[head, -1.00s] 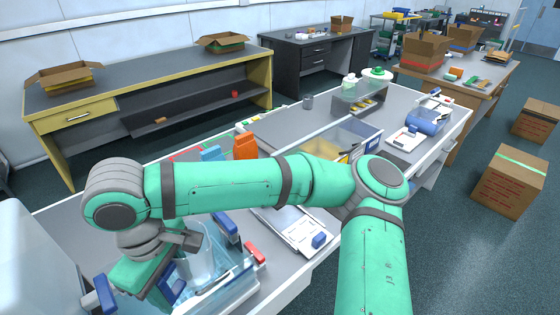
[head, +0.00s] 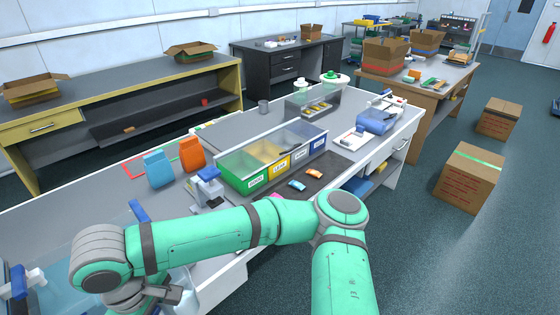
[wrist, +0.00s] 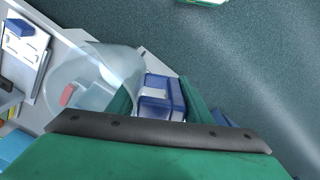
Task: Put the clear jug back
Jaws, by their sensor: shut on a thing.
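The clear jug (wrist: 88,82) is see-through and shows in the wrist view just left of my fingers. In the head view a part of the jug (head: 184,288) shows at the bottom edge, beside my wrist. My gripper (wrist: 160,97) is shut on the jug, with green fingers and blue inner parts. The exact grip on the jug is hard to make out. In the head view my gripper is mostly cut off below the frame. In the wrist view the jug overlaps the bench edge, with bare floor beyond it.
On the bench (head: 70,222) stand a sectioned bin (head: 228,166), blue (head: 158,168) and orange (head: 192,154) pouches, and a small blue-and-white device (head: 207,188). A dark mat (head: 326,170) holds small packets. Cartons (head: 468,178) stand on the floor at right. The floor between is clear.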

